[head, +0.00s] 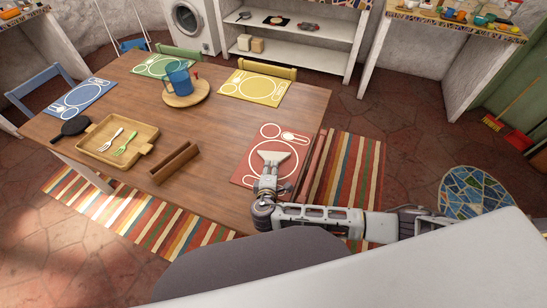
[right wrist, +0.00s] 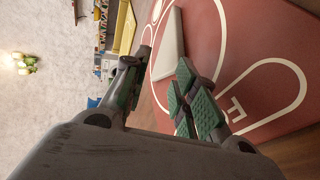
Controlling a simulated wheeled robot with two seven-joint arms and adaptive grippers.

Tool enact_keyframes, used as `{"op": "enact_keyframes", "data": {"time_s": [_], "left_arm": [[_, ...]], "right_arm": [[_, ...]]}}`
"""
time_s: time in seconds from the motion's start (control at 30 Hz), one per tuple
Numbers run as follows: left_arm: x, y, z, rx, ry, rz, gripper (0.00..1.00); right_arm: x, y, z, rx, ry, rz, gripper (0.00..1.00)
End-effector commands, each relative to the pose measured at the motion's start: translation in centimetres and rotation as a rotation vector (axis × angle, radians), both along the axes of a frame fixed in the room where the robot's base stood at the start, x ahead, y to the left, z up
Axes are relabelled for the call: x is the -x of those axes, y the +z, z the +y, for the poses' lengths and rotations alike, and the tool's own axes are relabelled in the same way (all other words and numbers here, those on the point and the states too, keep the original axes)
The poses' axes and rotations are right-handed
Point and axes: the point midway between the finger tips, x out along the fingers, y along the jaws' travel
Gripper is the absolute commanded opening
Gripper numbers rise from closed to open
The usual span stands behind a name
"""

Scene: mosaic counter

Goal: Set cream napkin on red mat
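The cream napkin (head: 273,157) lies on the red mat (head: 244,172) at the right end of the wooden table. In the right wrist view the napkin (right wrist: 170,48) is a pale slab beyond the fingertips, over the red mat (right wrist: 230,25). My right gripper (head: 267,179) is at the napkin's near end, low over the mat. Whether a finger still touches the napkin cannot be told. My left gripper is not in view.
A wooden tray (head: 148,147) with two forks, a brown holder (head: 175,163) and a black paddle (head: 71,129) are at left. A blue pitcher (head: 178,80) stands on a round board behind. Yellow (head: 253,88), green (head: 163,66) and blue (head: 77,100) mats lie around the table.

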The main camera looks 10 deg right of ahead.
Motion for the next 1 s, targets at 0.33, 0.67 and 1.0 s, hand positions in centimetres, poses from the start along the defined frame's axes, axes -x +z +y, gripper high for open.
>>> {"op": "enact_keyframes", "data": {"time_s": [0.33,0.67,1.0], "left_arm": [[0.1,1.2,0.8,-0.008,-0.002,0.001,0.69],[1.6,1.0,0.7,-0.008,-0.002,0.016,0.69],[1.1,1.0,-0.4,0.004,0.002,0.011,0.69]], "right_arm": [[1.7,0.8,0.5,0.0,0.0,0.0,0.28],[1.7,0.7,0.5,0.0,0.0,-0.001,0.28],[1.7,0.7,0.5,0.0,0.0,-0.001,0.28]]}}
